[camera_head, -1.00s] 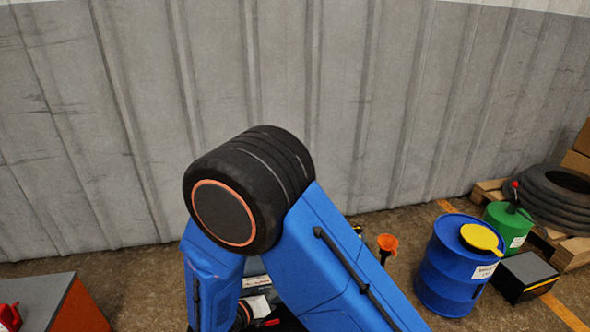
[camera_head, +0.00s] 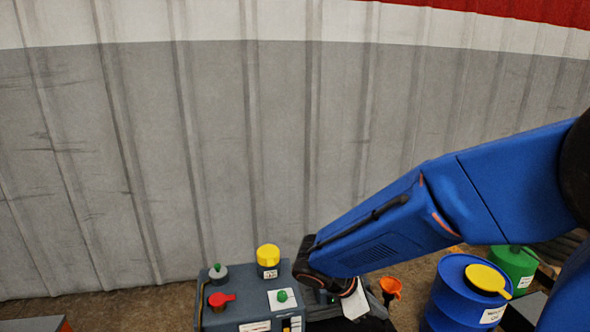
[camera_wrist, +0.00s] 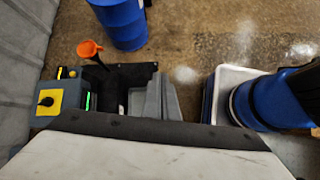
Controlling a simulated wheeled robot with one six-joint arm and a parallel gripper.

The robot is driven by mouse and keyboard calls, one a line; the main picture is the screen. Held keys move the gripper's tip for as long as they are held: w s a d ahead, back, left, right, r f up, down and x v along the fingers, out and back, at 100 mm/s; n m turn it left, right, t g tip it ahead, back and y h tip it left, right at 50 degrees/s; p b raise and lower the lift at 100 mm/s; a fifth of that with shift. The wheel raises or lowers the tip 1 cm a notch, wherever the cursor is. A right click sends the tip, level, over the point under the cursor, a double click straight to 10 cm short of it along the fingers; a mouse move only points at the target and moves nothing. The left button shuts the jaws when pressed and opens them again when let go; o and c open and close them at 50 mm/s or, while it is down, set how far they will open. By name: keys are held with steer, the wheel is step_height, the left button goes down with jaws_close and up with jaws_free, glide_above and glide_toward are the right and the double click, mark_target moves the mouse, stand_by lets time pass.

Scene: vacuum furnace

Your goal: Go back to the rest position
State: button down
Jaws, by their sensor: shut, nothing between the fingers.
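My blue arm reaches in from the right in the head view, sloping down to the left. Its black wrist end hangs low, just right of a grey control box (camera_head: 240,318). My gripper's fingers do not show clearly in either view, so I see nothing held. A pale, black-edged surface fills the bottom of the wrist view and hides what is beneath it.
The control box has a yellow-capped part (camera_head: 268,256) and a red knob (camera_head: 221,300). An orange funnel (camera_head: 391,288) stands right of my wrist, then a blue drum (camera_head: 452,300) with a yellow lid and a green can (camera_head: 515,265). A corrugated wall (camera_head: 200,150) stands behind.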

steer(key=s+d+r+m+t+y, duration=0.1)
steer(key=s+d+r+m+y, duration=0.3)
steer(key=s+m, duration=0.3)
steer(key=s+d+r+m+t+y, duration=0.1)
steer(key=s+d+r+m+y, duration=0.3)
steer(key=m, duration=0.7)
steer(key=s+r, duration=0.2)
steer(key=s, duration=0.2)
steer(key=shift+d+r+t, duration=0.15)
steer(key=shift+r+t, duration=0.05)
steer(key=shift+t, duration=0.2)
steer(key=c, duration=1.6)
jaws_free()
steer(key=shift+s+r, duration=0.1)
steer(key=shift+c, duration=0.2)
